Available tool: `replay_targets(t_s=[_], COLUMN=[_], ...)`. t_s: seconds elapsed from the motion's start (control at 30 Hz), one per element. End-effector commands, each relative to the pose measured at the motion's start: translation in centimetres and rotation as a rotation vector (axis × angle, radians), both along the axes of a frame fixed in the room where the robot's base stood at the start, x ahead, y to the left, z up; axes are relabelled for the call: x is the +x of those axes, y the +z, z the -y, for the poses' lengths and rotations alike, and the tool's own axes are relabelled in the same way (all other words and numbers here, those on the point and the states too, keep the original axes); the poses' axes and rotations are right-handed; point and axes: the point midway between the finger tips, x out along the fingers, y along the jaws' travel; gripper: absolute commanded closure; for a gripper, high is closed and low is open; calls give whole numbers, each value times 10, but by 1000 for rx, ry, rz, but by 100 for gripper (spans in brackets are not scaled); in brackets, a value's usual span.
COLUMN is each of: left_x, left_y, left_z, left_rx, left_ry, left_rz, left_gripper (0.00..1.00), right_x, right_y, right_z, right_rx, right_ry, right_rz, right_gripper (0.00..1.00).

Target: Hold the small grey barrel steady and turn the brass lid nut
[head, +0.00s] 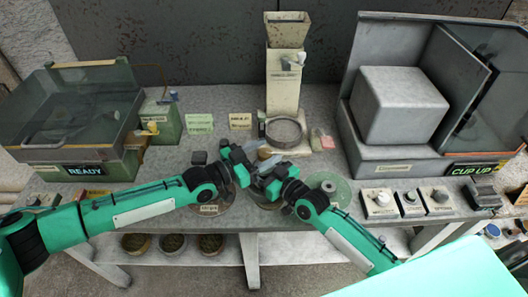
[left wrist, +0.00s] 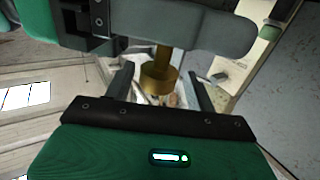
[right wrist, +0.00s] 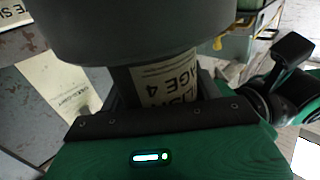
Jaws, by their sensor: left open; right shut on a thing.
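The small grey barrel (head: 268,161) is held above the table where my two grippers meet. It fills the top of the right wrist view (right wrist: 140,30) and crosses the top of the left wrist view (left wrist: 190,30). My right gripper (head: 262,178) is shut on it; the grip itself is mostly hidden.
A round ring stand (head: 284,132) is just behind the grippers, below a cream hopper tower (head: 284,85). A pale green disc (head: 335,188) lies at right. A READY box (head: 85,170) stands left, a CUP UP cabinet (head: 400,165) right. Several knobbed boxes (head: 410,204) line the front right.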

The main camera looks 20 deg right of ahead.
Motion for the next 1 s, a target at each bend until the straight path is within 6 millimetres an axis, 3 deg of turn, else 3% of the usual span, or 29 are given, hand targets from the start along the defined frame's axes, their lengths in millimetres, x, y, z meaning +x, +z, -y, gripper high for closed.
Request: replay_targets(t_s=[0.17, 0.63, 1.0], left_x=[-4, -27, -33], left_y=[0, -1, -1], left_z=[-18, -97, -114], left_rx=[1, 3, 2], left_ry=[2, 3, 1], left_rz=[0, -1, -3], left_gripper=[44, 44, 44], right_x=[1, 1, 1], right_y=[2, 3, 3], right_z=[0, 0, 0], right_rx=[1, 1, 1], right_ry=[-1, -1, -1], right_rz=[4, 5, 5], right_gripper=[56, 56, 56])
